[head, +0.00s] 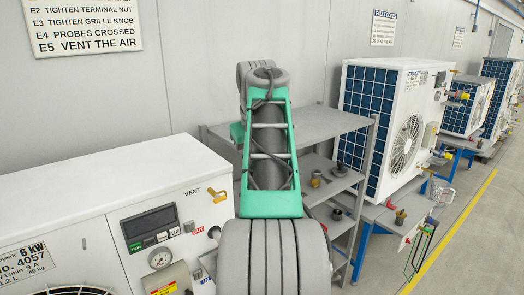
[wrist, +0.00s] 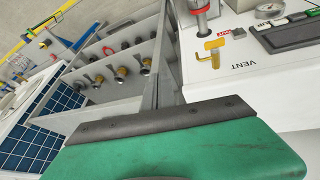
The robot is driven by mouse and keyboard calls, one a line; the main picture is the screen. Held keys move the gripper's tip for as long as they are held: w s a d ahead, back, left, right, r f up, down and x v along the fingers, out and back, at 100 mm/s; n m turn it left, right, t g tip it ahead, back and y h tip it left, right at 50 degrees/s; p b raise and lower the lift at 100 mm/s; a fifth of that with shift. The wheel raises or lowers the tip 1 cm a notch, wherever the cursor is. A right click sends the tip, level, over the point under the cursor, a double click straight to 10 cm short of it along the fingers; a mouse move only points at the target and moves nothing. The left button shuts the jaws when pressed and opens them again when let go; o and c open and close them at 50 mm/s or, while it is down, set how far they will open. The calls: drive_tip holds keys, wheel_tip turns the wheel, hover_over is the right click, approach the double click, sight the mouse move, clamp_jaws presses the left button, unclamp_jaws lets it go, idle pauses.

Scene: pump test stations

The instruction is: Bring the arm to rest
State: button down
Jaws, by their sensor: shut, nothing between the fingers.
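My arm stands in the middle of the head view, its green link (head: 270,150) raised and folded at a grey joint at the top. My gripper's fingers do not show in the head view; the arm hides what is behind it. In the wrist view a green arm part of mine with a dark grey bolted edge fills the bottom, and no fingers can be made out. Nothing is seen held.
The white unit (head: 110,170) with a gauge and display is close at front left. The grey shelf rack (head: 330,122) with small fittings stands behind my arm. A white fan unit (head: 395,130) on a blue-legged bench is to the right. Floor with a yellow line (head: 450,232) is clear at far right.

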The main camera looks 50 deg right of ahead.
drive_tip(key=w+a+f+n+t+y+p, duration=0.1)
drive_tip(key=w+a+f, duration=0.15)
drive_tip(key=a, duration=0.85)
drive_tip(key=w+a+f+n+y, duration=0.1)
drive_tip(key=a+f, duration=0.3)
drive_tip(key=a, duration=0.6)
drive_tip(key=s+a+f+n, duration=0.1)
drive_tip(key=s+a+f, duration=0.3)
drive_tip(key=a+f, duration=0.3)
drive_tip(key=s+a+f+n+y, duration=0.1)
drive_tip(key=s+a+f, duration=0.4)
drive_tip(key=a+f, duration=0.2)
drive_tip(key=shift+s+a+f, duration=0.3)
drive_tip(key=shift+a+f, duration=0.05)
drive_tip(key=shift+a, duration=0.9)
